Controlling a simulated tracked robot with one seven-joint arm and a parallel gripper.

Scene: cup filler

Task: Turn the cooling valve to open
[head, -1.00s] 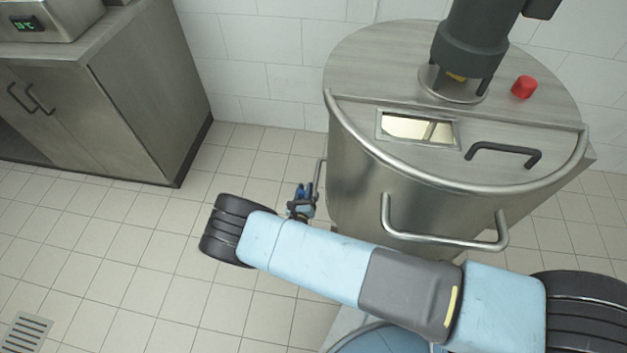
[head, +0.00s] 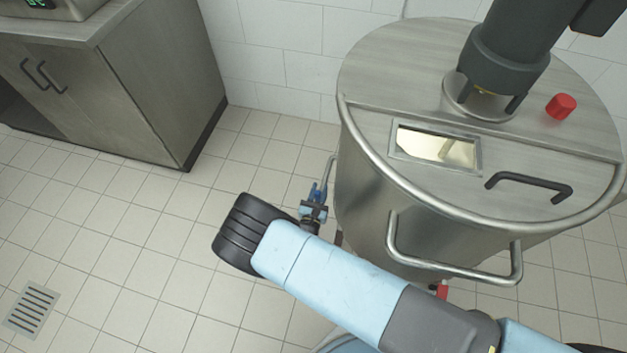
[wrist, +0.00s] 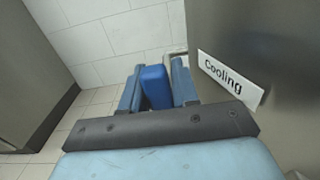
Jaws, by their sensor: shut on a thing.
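The cooling valve's blue handle (wrist: 156,88) stands between the two fingers of my gripper (wrist: 158,74) in the wrist view. In the head view the handle (head: 317,194) is small, beside the left side of the steel kettle (head: 365,185), below a thin pipe (head: 329,170). My gripper (head: 313,209) is shut on the handle. A white "Cooling" label (wrist: 230,77) is on the kettle wall to the right of the gripper. The valve body is mostly hidden by my gripper and arm.
The kettle has a front bar handle (head: 455,267) close to my arm. A small red part (head: 442,291) shows below it. A steel cabinet (head: 130,90) stands at the left. The tiled floor between is clear, with a drain grate (head: 31,307).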

